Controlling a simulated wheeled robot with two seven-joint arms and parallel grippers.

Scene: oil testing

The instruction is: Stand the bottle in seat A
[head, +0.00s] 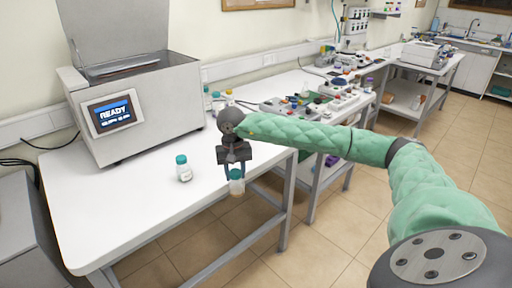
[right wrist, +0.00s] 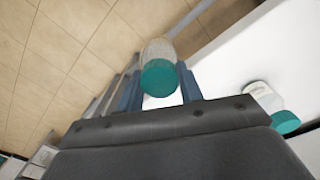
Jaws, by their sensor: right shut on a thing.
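A clear bottle with a teal cap (head: 237,186) hangs between the fingers of my right gripper (head: 235,172), just off the front edge of the white table. In the right wrist view the same bottle (right wrist: 159,66) shows between the blue fingertips (right wrist: 158,88), cap toward the camera. A second bottle with a teal cap (head: 184,170) stands on the table to the left; it also shows in the right wrist view (right wrist: 268,105). The grey machine (head: 135,100) has its lid up and a screen reading READY. Its inside is mostly hidden, and I cannot make out seat A. My left gripper is out of view.
Several more capped bottles (head: 216,101) stand at the table's back, right of the machine. A second bench (head: 345,115) with small equipment stands to the right.

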